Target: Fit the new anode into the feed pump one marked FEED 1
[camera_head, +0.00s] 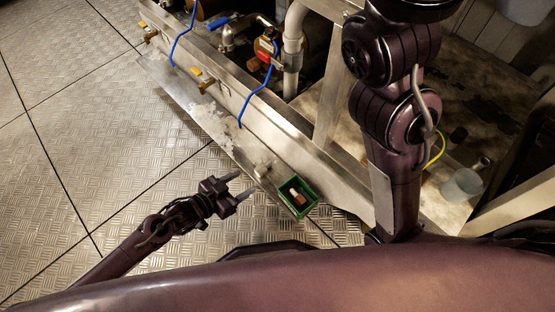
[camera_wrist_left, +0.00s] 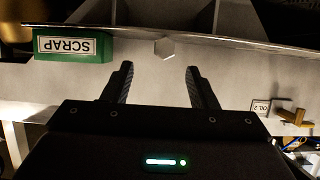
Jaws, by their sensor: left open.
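My left gripper (camera_head: 247,184) is open and empty, low over the floor beside the steel frame. In the left wrist view its two dark fingers (camera_wrist_left: 159,80) stand apart with nothing between them. A small pale hexagonal piece (camera_wrist_left: 165,47) shows beyond the fingertips by the ledge. I cannot tell whether it is the anode. No FEED 1 marking is legible. Pump-like parts with a red fitting (camera_head: 266,48) sit inside the frame at the top of the head view. My right arm crosses the right side, but its gripper is not in view.
A green box (camera_head: 301,211) holding a brown and white item lies right of my left gripper; its SCRAP label (camera_wrist_left: 66,46) reads upside down. A brass handle (camera_wrist_left: 293,117) is near an OIL 2 label (camera_wrist_left: 261,107). Blue cables (camera_head: 259,92) hang over the frame. Floor at left is clear.

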